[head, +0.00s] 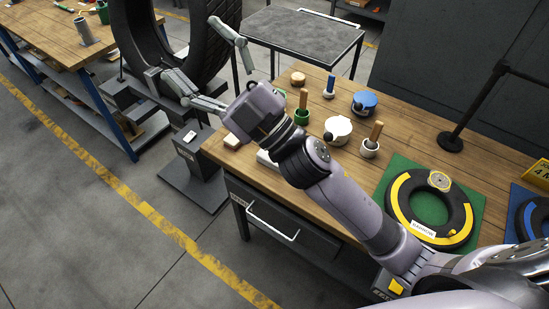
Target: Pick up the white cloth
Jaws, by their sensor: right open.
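A flat white thing (265,158), perhaps the white cloth, lies near the bench's front left edge. My right arm hides part of it, so I cannot be sure what it is. A smaller white piece (232,142) lies to its left, near the corner. The gripper is apart from both, farther back and to the left. My left gripper is not in view.
The workbench (330,205) carries a white round pot (338,130), a blue-lidded one (364,103), a green cup (301,117) and a black-and-yellow ring (403,205) on a green mat. A grey-topped table (300,37) stands behind.

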